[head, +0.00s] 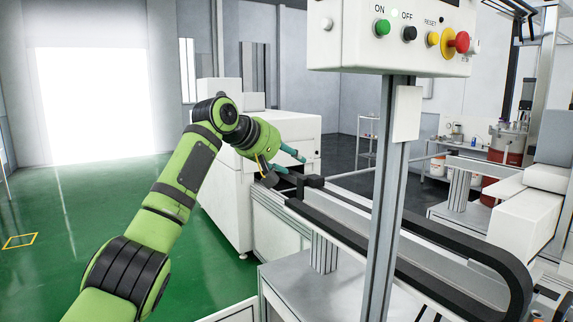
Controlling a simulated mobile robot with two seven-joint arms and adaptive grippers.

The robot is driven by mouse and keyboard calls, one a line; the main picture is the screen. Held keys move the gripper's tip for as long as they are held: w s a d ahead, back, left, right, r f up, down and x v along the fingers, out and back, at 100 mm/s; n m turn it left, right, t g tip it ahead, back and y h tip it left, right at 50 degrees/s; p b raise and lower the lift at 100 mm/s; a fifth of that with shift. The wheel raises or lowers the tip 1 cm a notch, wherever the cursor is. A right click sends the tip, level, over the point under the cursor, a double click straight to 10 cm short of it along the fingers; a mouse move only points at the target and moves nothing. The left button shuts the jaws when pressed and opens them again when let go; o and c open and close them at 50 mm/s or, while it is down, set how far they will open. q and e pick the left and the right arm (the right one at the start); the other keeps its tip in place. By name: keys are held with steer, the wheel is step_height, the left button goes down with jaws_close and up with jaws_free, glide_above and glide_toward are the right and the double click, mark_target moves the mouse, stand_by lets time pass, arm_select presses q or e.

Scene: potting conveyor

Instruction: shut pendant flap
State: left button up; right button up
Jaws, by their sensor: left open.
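The pendant (345,38) is a white control box at the top, mounted on a grey metal post. It carries a green ON button, a black OFF button, a yellow RESET button and a red mushroom knob. A small white plate (408,112) hangs below the box, against the post; I cannot tell for sure whether it is the flap. My left gripper (292,165), with teal fingers, is open. It is left of the post and lower than the pendant, near the conveyor's far end, apart from the pendant. My right gripper is not in view.
A conveyor (437,247) with black curved rails runs from the middle to the lower right, behind the post (389,190). A white machine cabinet (222,222) stands behind my left arm. Green floor (60,225) is open at left.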

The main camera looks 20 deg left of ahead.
arm_select(q)
steer(key=shift+w+f, duration=0.2)
steer(key=shift+f, duration=0.5)
